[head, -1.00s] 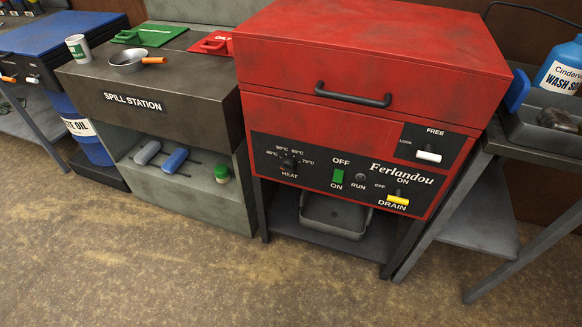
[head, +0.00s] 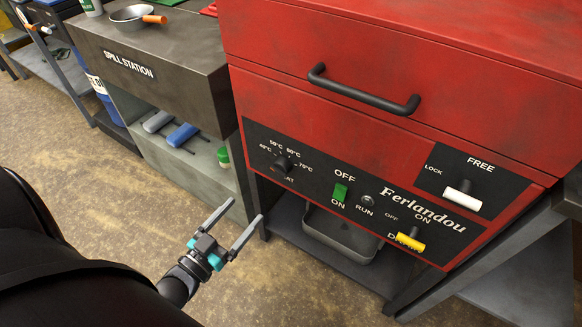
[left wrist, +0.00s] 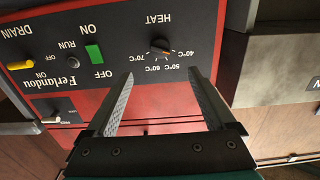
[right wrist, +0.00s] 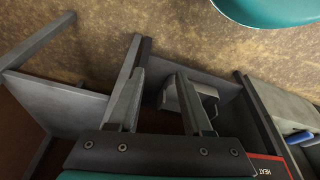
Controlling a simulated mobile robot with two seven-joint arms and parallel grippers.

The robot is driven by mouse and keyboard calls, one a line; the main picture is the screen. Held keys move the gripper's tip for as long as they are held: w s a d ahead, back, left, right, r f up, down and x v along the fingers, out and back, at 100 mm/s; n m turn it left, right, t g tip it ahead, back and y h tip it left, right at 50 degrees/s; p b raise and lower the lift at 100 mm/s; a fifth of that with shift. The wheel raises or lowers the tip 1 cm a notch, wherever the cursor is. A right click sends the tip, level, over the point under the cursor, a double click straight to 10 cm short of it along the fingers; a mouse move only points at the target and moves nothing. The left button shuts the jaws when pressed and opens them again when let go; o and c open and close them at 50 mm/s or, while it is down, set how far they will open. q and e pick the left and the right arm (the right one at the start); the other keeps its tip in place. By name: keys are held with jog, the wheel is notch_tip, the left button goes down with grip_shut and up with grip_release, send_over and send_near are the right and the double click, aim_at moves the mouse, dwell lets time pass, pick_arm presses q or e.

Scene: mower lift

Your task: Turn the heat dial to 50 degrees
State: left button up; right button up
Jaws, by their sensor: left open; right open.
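The heat dial (head: 284,163) is a small black knob on the black panel of the red machine, with marks from 40 to 70 degrees around it. It also shows, upside down, in the left wrist view (left wrist: 160,47). I cannot tell surely which mark it points to. My left gripper (head: 246,209) is open and empty, below and left of the dial and apart from it. In the left wrist view its open fingers (left wrist: 160,73) point toward the dial. My right gripper (right wrist: 160,72) is open and empty, facing the lower shelf and a grey tray.
Right of the dial are a green switch (head: 340,193), a yellow drain lever (head: 411,242) and a white lock lever (head: 463,198). The lid handle (head: 362,91) juts out above. The grey spill station (head: 150,60) stands close on the left.

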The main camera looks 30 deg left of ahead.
aim_at(277, 173)
pick_arm(q)
jog(key=w+b, duration=0.1)
jog(key=w, duration=0.3)
jog(key=w+b, duration=0.2)
jog(key=w, duration=0.3)
jog(key=w+d+b, duration=0.1)
jog(key=w, duration=0.3)
jog(key=shift+w, duration=0.25)
jog(key=shift+w+d+r+b, duration=0.1)
jog(key=shift+w+b, duration=0.4)
jog(key=shift+w, duration=0.3)
pick_arm(e)
notch_tip(277, 173, up, 9)
jog(key=w+a+t, duration=0.1)
jog(key=w+t, duration=0.1)
jog(key=shift+w+a+t+y, duration=0.15)
jog(key=shift+a+t+y, duration=0.15)
jog(key=shift+a+t, duration=0.1)
jog(key=shift+f, duration=0.1)
pick_arm(q)
jog(key=c, duration=1.4)
pick_arm(e)
jog(key=shift+d, duration=0.1)
